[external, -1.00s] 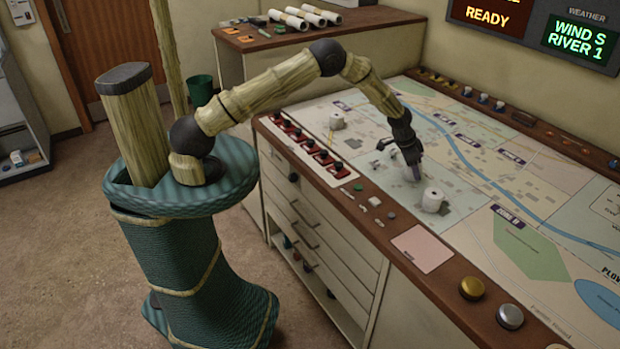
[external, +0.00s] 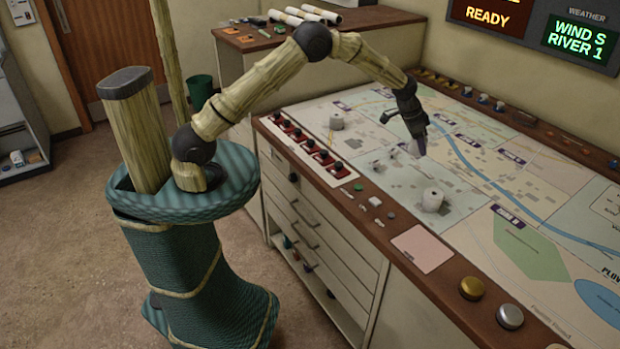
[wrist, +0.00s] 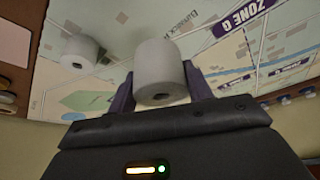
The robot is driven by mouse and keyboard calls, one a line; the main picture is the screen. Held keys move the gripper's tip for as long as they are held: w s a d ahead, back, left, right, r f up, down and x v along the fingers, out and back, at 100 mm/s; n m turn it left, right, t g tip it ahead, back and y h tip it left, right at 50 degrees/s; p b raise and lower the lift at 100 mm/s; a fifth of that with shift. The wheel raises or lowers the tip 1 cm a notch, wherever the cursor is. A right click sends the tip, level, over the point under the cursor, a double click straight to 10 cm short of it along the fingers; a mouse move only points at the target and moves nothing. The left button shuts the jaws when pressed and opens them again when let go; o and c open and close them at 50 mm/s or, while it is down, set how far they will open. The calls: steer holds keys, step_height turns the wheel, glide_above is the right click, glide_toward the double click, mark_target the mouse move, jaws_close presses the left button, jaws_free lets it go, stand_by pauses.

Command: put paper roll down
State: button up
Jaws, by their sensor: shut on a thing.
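A white paper roll (wrist: 160,72) stands between the two dark fingers of my gripper (external: 420,146) in the wrist view, its round end with the dark core hole facing the camera. My gripper is shut on it and holds it over the map table; in the external view the roll is mostly hidden by the fingers. A second white roll (external: 432,200) stands upright on the map, nearer the front edge; it also shows at the left of the wrist view (wrist: 82,52). A third white roll (external: 336,122) stands at the map's left side.
The map table (external: 470,215) has red switches (external: 308,145) along its left front edge and large round buttons (external: 472,288) at front right. A pink note (external: 423,247) lies on the front rim. Small grey pieces lie near the map's middle. The map's right part is mostly clear.

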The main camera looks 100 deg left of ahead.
stand_by(0.4)
steer(key=s+a+n+b, duration=0.1)
steer(key=s+a+b, duration=0.1)
steer(key=a, duration=0.1)
steer(key=s+a+n+b, duration=0.1)
steer(key=s+a+b, duration=0.1)
steer(key=a, duration=0.2)
steer(key=s+a+f+n+y+b, duration=0.1)
steer(key=s+a+b, duration=0.1)
steer(key=a, duration=0.1)
steer(key=shift+s+a+f+g, duration=0.1)
steer(key=shift+s+a+g, duration=0.15)
steer(key=shift+s+g, duration=0.1)
steer(key=s+a+r+n+y+b, duration=0.1)
steer(key=s+a+n+b, duration=0.3)
steer(key=s+a, duration=0.6)
steer(key=s+g+b, duration=0.1)
steer(key=b, duration=0.1)
steer(key=shift+r+n+b, duration=0.25)
steer(key=shift+n+b, duration=0.05)
steer(key=shift+f, duration=2.5)
steer(key=shift+f+b, duration=0.3)
steer(key=shift+f, duration=2.2)
